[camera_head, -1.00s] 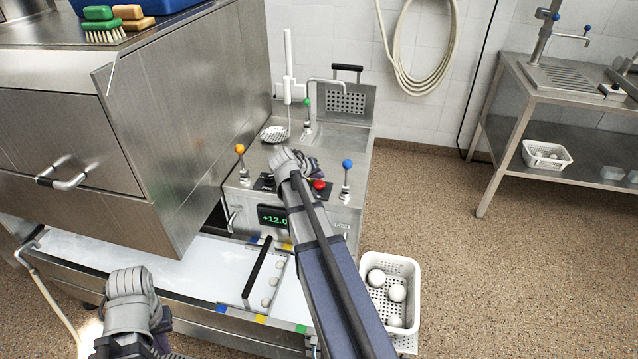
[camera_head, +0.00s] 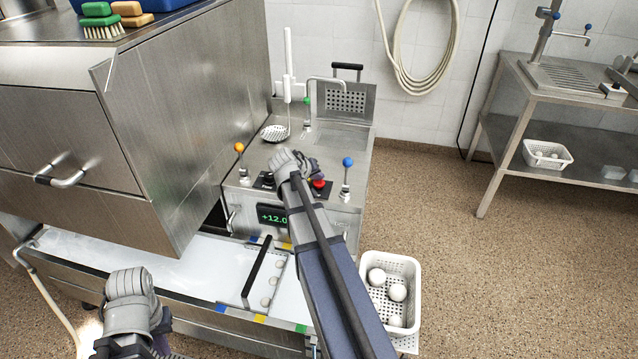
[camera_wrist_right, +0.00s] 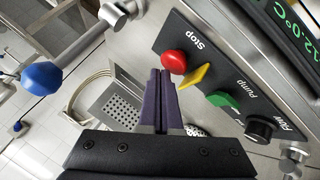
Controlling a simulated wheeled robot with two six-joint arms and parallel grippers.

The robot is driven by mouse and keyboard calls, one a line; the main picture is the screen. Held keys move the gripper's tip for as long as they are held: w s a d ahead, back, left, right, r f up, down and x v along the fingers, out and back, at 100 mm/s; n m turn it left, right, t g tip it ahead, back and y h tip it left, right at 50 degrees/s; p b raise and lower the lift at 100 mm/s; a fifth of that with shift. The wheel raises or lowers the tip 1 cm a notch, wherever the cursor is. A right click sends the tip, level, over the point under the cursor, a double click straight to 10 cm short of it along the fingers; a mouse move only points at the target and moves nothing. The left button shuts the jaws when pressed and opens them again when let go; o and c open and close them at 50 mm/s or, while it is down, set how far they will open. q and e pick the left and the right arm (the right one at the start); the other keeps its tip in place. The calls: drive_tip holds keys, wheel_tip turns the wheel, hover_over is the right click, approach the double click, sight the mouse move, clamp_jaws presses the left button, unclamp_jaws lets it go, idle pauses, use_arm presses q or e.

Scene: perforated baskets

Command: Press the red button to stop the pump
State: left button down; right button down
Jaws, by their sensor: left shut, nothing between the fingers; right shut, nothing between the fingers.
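The red button (camera_wrist_right: 174,62) is a round mushroom head on a dark panel by the word Stop, with a yellow part (camera_wrist_right: 196,76) at its base. In the head view the red button (camera_head: 318,184) shows just below and right of my right gripper (camera_head: 312,170). In the right wrist view that gripper's purple fingers (camera_wrist_right: 160,75) are shut and empty, with the tips close to the button; I cannot tell whether they touch it. A green switch (camera_wrist_right: 222,99) marked Pump is on the same panel. My left gripper (camera_head: 160,343) is at the lower left, away from the panel, shut and empty.
A black Flow knob (camera_wrist_right: 259,129) shares the panel. A blue-topped lever (camera_head: 347,165) stands right of the button and an orange-topped one (camera_head: 239,150) left. A display (camera_head: 271,216) is below. A white basket (camera_head: 412,300) with balls stands at the lower right.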

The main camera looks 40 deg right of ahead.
sight(318, 184)
drive_tip(key=shift+f+b, duration=0.45)
drive_tip(key=shift+b, duration=0.05)
idle(0.7)
drive_tip(key=shift+r, duration=0.1)
drive_tip(key=shift+r+p, duration=0.85)
drive_tip(key=shift+p, duration=0.1)
wheel_tip(318, 184, up, 5)
drive_tip(key=p, duration=0.5)
idle(0.8)
